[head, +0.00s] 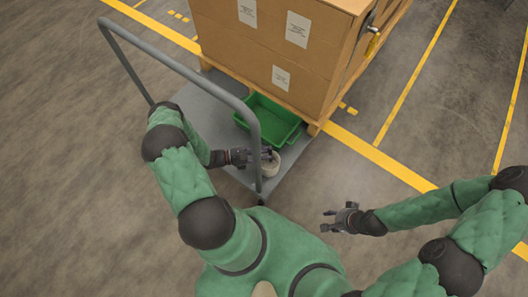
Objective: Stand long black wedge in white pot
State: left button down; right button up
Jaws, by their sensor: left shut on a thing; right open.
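My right gripper (328,220) is open and empty, to the right of the cart above the floor.
The cart's grey handle rail (190,62) arches over my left arm and passes close to the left gripper. A large cardboard box (262,45) stands behind. The floor at right is clear.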

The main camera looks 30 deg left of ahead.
pick_arm(q)
jog(key=shift+f+b, duration=1.45)
jog(key=shift+f, duration=0.4)
jog(key=c, duration=0.9)
grip_release()
jog(key=v, duration=1.2)
jog(key=shift+w, duration=0.1)
